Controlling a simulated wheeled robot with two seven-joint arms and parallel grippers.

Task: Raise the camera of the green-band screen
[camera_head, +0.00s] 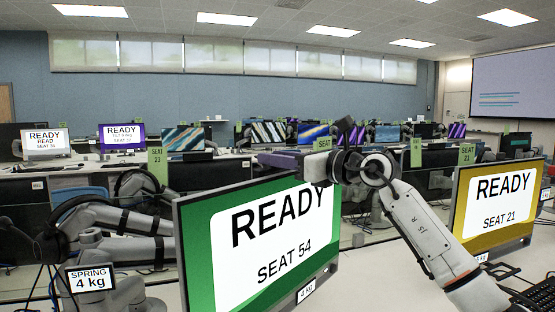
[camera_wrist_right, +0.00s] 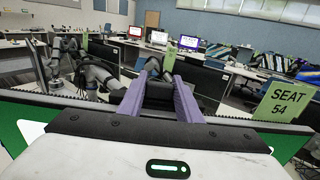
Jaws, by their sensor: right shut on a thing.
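The green-band screen (camera_head: 262,238) stands in front, reading READY SEAT 54. My right arm comes in from the right, and its gripper (camera_head: 283,160) reaches along the screen's top edge. In the right wrist view the two purple fingers of this gripper (camera_wrist_right: 158,84) are shut on a dark block (camera_wrist_right: 158,96) behind the screen's top edge, which looks like its camera. In the head view the gripper hides this part. The screen's green band (camera_wrist_right: 18,133) shows at the left of the wrist view. My left gripper cannot be made out.
A yellow-band screen (camera_head: 497,207) for SEAT 21 stands at the right, close to my right arm. A SPRING 4 kg label (camera_head: 90,281) and grey jointed arms (camera_head: 125,250) are at the left. Rows of desks with screens fill the back.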

